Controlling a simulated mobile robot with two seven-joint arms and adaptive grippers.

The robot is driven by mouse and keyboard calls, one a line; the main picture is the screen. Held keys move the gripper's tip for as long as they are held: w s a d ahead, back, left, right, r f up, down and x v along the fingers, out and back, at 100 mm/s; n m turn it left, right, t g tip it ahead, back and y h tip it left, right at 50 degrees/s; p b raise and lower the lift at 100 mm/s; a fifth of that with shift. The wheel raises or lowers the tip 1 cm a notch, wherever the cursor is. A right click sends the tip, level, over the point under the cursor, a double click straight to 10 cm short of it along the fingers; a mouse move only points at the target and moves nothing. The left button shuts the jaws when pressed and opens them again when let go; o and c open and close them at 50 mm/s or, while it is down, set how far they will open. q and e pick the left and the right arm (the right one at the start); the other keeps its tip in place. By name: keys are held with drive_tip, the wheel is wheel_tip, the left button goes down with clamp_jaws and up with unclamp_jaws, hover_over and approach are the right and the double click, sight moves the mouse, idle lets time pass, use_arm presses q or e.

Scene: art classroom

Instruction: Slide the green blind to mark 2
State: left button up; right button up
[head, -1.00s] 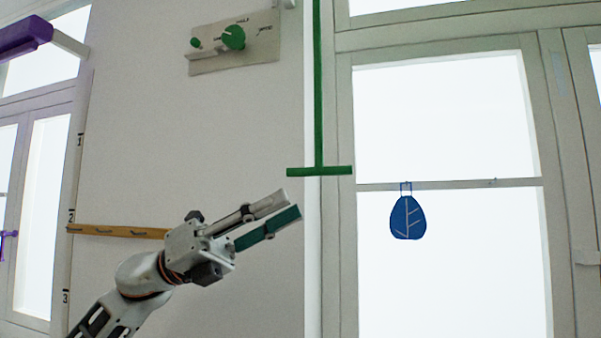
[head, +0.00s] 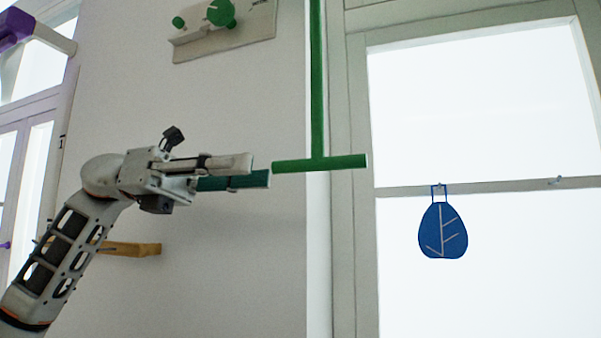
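A green T-shaped pull (head: 318,95) hangs down in front of the wall's edge beside the window, its crossbar (head: 335,162) level at the bottom. The green blind's cloth cannot be made out in this view. Whether a fingertip touches the bar cannot be told. A mark 1 (head: 62,142) shows on the purple window's frame at the left; mark 2 is not readable. My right gripper is not in view.
A plate with green knobs (head: 221,12) is on the wall above. A wooden hook rail (head: 132,249) is behind my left arm. A blue leaf ornament (head: 442,230) hangs from the window bar at the right. The wall below the gripper is clear.

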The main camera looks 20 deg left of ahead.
sight(311, 166)
use_arm(q)
drive_tip(key=d, duration=0.5)
drive_tip(key=s+d, duration=0.1)
drive_tip(key=d, duration=0.1)
drive_tip(key=shift+d+r+p, duration=0.1)
drive_tip(key=shift+d+p, duration=0.15)
drive_tip(key=shift+p, duration=0.1)
clamp_jaws()
